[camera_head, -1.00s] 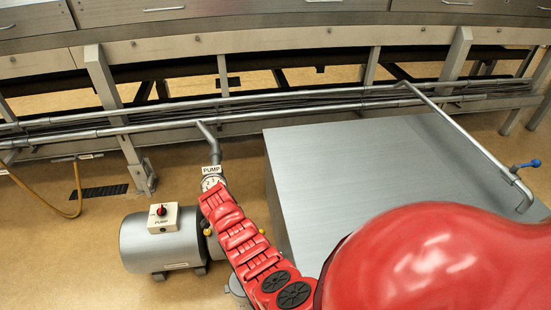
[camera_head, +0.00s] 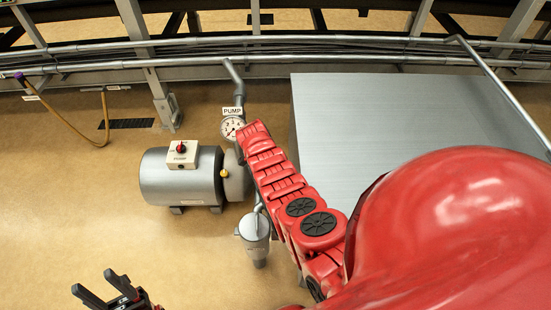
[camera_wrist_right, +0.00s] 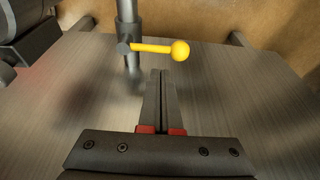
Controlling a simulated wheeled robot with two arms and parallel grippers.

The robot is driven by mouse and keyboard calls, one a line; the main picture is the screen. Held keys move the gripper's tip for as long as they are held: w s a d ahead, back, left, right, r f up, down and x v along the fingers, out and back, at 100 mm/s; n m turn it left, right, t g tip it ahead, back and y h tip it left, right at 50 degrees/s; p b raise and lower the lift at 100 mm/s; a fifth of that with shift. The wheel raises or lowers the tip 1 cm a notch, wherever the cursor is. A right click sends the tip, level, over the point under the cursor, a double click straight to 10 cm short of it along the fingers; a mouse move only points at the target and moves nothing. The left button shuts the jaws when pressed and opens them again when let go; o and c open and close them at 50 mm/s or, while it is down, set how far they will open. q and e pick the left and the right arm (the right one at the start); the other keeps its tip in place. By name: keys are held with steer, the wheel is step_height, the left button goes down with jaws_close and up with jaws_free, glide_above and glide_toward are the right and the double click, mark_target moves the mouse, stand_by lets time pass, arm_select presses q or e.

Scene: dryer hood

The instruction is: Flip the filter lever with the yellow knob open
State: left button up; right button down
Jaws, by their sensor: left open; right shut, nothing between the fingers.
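The filter lever (camera_wrist_right: 151,48) shows in the right wrist view as a yellow rod on a vertical grey pipe. It points to the right, roughly level in the picture, and ends in a round yellow knob (camera_wrist_right: 180,50). My right gripper (camera_wrist_right: 160,72) is shut and empty, its tips just below the lever in the picture; contact is not visible. In the head view a small yellow knob (camera_head: 223,173) shows beside the pump; I cannot tell if it is the same one. My right gripper is hidden there behind my red arm. My left gripper (camera_head: 92,281) is open and empty at the lower left.
The grey pump (camera_head: 155,182) carries a box with a red knob (camera_head: 180,148). A gauge (camera_head: 231,127) sits under the PUMP sign. A grey canister (camera_head: 255,226) stands close to my right arm. A large metal box (camera_head: 400,110) is behind it.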

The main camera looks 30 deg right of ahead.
steer(key=b+x, duration=0.2)
steer(key=x, duration=0.3)
steer(key=shift+d+f+b, duration=0.1)
steer(key=shift+f+b, duration=0.3)
steer(key=shift+w+a+n+t+p, duration=0.2)
steer(key=shift+a+n+t+p, duration=0.2)
steer(key=shift+n, duration=0.4)
steer(key=shift+s+a+n+t+p, duration=0.1)
steer(key=shift+a+n+t+p, duration=0.45)
steer(key=shift+a+n+p, duration=1.1)
steer(key=shift+s+a+n+t+p, duration=0.1)
steer(key=shift+a+n+t+p, duration=0.7)
steer(key=shift+n, duration=1.7)
steer(key=shift+s+a+n+t+p, duration=0.1)
steer(key=shift+a+n+t+p, duration=0.25)
steer(key=shift+a+n+p, duration=1.3)
steer(key=shift+d+n+b, duration=0.2)
steer(key=shift+n+b, duration=0.2)
steer(key=shift+b, duration=0.2)
